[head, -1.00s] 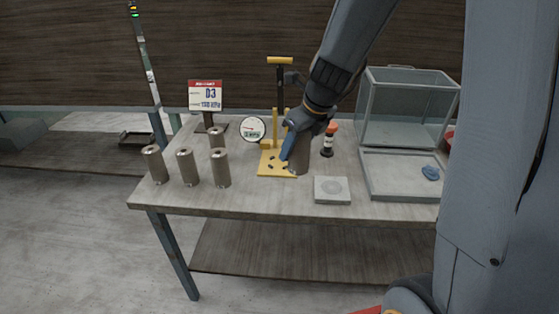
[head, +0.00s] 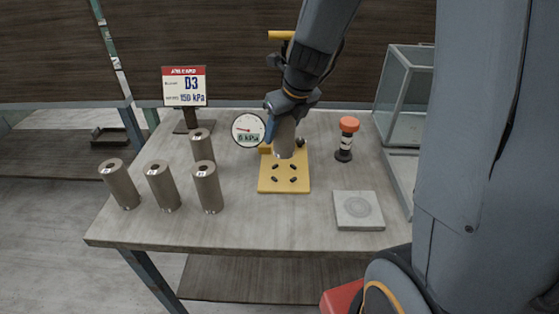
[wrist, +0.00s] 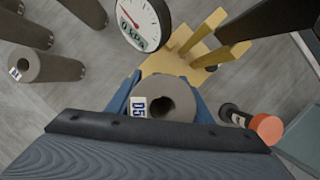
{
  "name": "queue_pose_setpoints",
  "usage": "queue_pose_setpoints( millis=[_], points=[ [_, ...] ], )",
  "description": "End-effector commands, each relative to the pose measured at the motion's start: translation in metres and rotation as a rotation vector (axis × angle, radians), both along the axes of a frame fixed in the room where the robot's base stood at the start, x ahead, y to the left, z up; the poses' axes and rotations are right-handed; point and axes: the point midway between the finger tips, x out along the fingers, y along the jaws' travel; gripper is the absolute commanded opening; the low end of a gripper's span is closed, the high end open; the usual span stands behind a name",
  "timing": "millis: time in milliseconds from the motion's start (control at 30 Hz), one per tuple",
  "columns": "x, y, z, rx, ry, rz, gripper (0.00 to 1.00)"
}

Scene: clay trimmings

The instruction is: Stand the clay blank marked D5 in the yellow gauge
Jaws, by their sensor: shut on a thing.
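My gripper (head: 280,122) is shut on a grey-brown hollow clay blank (head: 285,140). In the wrist view, the blank (wrist: 170,102) has a white label reading D5 and a round bore, with blue fingers at its sides. It is upright or nearly so. The yellow gauge (head: 284,187) has a flat base with several dark slots or pegs toward its front. The blank is over the rear part of this base, behind those marks. I cannot tell whether its bottom touches. The gauge's round dial (head: 248,130) reads about 0 kPa. My arm hides part of the gauge's upright.
Several other hollow blanks (head: 207,187) stand at left. A sign (head: 184,87) reads D3, 150 kPa. A glass case (head: 400,95) stands farther right.

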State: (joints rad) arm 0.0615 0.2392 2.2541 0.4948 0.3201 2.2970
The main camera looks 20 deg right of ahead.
Motion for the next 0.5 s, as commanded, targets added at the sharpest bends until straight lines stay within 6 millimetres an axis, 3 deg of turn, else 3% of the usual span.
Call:
queue_pose_setpoints(
  millis=[100, 500],
  points=[
    [0.001, -0.002, -0.023, 0.000, 0.001, -0.004, 0.00],
    [0.001, 0.000, -0.066, -0.001, 0.000, 0.001, 0.00]
  ],
)
